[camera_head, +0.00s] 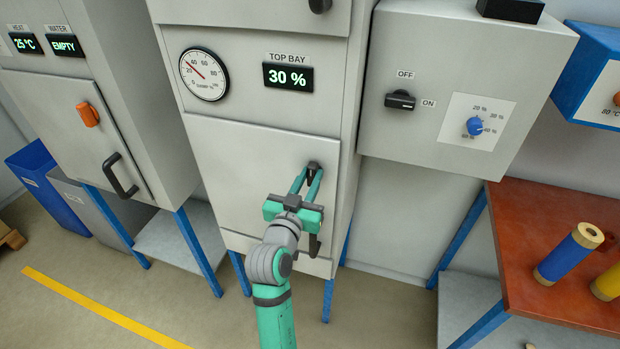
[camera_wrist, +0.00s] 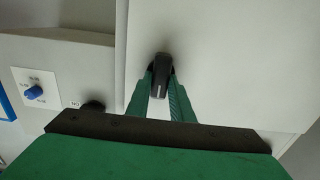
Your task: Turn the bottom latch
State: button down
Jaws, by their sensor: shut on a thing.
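The bottom latch (camera_head: 313,167) is a small black handle on the lower door (camera_head: 235,165) of the middle cabinet, near the door's upper right. In the wrist view the latch (camera_wrist: 160,75) sits between the two green fingertips, with a pale mark line on its end. My gripper (camera_head: 308,176) is shut on the latch, one finger on each side. A black door handle (camera_head: 314,246) shows below, partly hidden behind my gripper. The door looks closed.
Above the door are a round gauge (camera_head: 204,74) and a display (camera_head: 288,77) reading 30 %. To the right hangs a grey box with a black switch (camera_head: 400,100) and blue knob (camera_head: 474,126). A red-brown table (camera_head: 550,225) with rolls stands at the right.

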jog(key=shift+n, duration=0.3)
jog(key=n, duration=0.3)
jog(key=shift+a+n, duration=0.1)
jog(key=shift+n, duration=0.2)
jog(key=n, duration=0.4)
jog(key=shift+w+f+n, duration=0.1)
jog(key=shift+n, duration=0.2)
jog(key=n, duration=0.4)
jog(key=shift+a+f, duration=0.15)
jog(key=n, duration=0.4)
jog(key=shift+f+n, duration=0.1)
jog(key=shift+n, duration=0.5)
jog(key=c, duration=1.6)
grip_release()
jog(key=shift+o, duration=0.2)
